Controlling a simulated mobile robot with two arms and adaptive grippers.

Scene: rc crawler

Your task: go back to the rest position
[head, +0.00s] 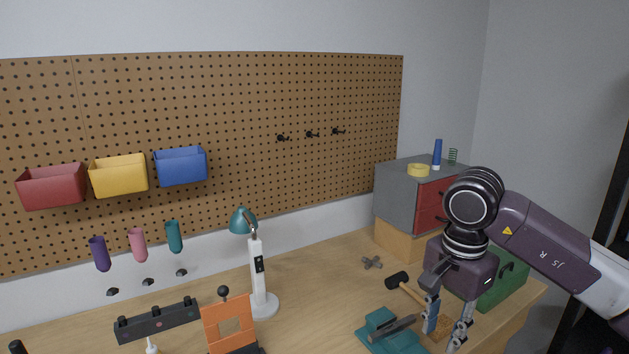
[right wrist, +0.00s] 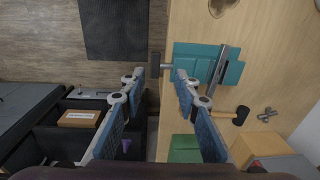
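My right gripper (head: 446,328) hangs over the right end of the workbench, next to the teal vise (head: 392,343). In the right wrist view my right gripper (right wrist: 157,82) has its two blue-padded fingers spread apart, with nothing held between them. The vise (right wrist: 232,73) lies beyond the fingertips there, at the bench edge. My left gripper is in neither view.
A black-headed mallet (head: 397,280), a grey cross-shaped part (head: 372,262), a green box (head: 507,285) and a grey cabinet (head: 396,198) crowd the right side. A lamp (head: 258,275) and an orange stand (head: 222,318) stand mid-bench. A dark open compartment (right wrist: 45,135) lies below the edge.

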